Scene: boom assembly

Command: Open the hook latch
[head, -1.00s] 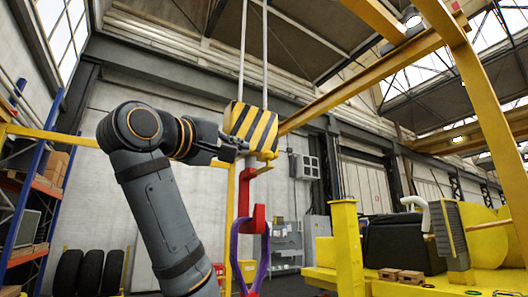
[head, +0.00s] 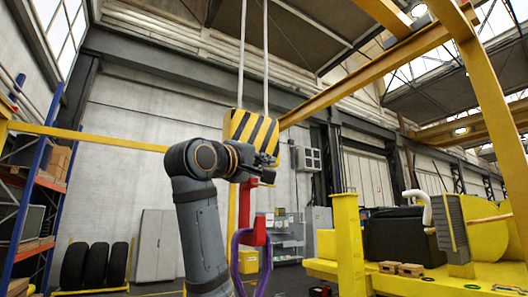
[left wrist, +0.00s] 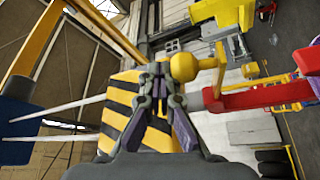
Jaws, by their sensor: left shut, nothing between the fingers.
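The yellow-and-black striped hook block (head: 243,127) hangs from two pale cables in the head view. Below it hangs a red hook (head: 258,234), and a purple sling (head: 238,262) loops down at it. My left gripper (head: 270,171) is shut and empty, in front of the block's lower edge and just above the red part. In the left wrist view the closed fingertips (left wrist: 160,70) lie in front of the striped block (left wrist: 118,110). The red hook (left wrist: 265,97) is to their right, apart from them. I cannot make out the latch itself. My right gripper is not in view.
A yellow post (head: 347,245) and yellow machine (head: 460,275) stand at the right. A yellow ball-shaped part (left wrist: 183,67) sits beside the fingertips in the left wrist view. Shelving (head: 35,190) and tyres (head: 88,267) are at the left.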

